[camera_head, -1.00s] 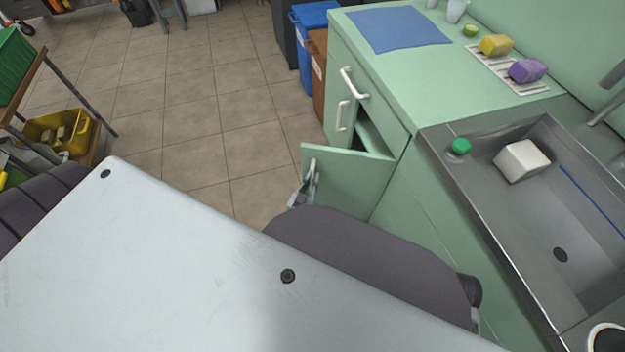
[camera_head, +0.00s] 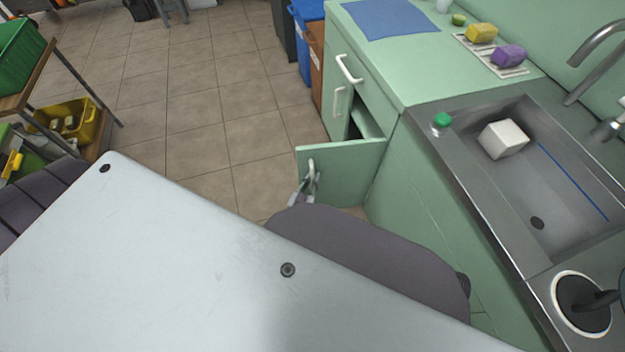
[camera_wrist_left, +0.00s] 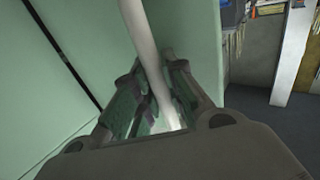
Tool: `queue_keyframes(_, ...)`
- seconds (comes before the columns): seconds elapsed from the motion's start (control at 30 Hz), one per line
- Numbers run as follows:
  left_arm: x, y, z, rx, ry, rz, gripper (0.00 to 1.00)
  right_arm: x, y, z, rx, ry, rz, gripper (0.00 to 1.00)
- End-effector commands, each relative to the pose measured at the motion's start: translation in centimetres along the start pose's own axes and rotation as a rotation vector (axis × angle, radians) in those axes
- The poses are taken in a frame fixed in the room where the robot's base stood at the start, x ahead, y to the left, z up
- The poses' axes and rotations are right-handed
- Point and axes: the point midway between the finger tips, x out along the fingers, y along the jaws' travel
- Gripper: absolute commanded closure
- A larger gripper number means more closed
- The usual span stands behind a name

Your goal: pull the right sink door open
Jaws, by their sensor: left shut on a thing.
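The green sink door (camera_head: 345,172) stands swung out from the green cabinet in the head view, with a gap into the cabinet behind it. Its white handle (camera_head: 312,170) is near the door's free edge. My left gripper (camera_head: 306,185) is at this handle. In the left wrist view the white handle bar (camera_wrist_left: 140,35) runs down between the fingers of my left gripper (camera_wrist_left: 155,100), which are shut on it. The green door panel (camera_wrist_left: 180,30) fills the area behind the bar. My own arm hides the lower part of the door in the head view. My right gripper is not in view.
The steel sink (camera_head: 500,185) with a white block (camera_head: 503,139) is on the right. A drawer and another door with white handles (camera_head: 338,101) are beyond the open door. Blue and brown bins (camera_head: 316,60) stand farther back. Tiled floor (camera_head: 190,120) left of the door is clear.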

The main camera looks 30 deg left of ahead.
Motion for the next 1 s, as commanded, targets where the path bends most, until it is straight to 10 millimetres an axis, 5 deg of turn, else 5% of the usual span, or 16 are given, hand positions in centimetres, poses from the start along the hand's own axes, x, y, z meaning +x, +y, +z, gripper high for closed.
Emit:
queue_keyframes(0.3, -0.04, -0.25, 0.02, 0.005, 0.001, -0.002, 1.00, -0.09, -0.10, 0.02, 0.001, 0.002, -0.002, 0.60)
queue_keyframes(0.33, -0.04, -0.26, 0.02, 0.005, 0.001, -0.002, 0.85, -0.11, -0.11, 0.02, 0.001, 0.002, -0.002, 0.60)
queue_keyframes(0.5, -0.04, -0.21, 0.02, 0.003, 0.001, -0.002, 0.65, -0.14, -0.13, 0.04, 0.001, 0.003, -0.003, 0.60)
queue_keyframes(1.0, -0.50, -0.12, 0.03, 0.001, 0.000, -0.002, 0.65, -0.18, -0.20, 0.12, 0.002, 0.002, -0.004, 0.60)
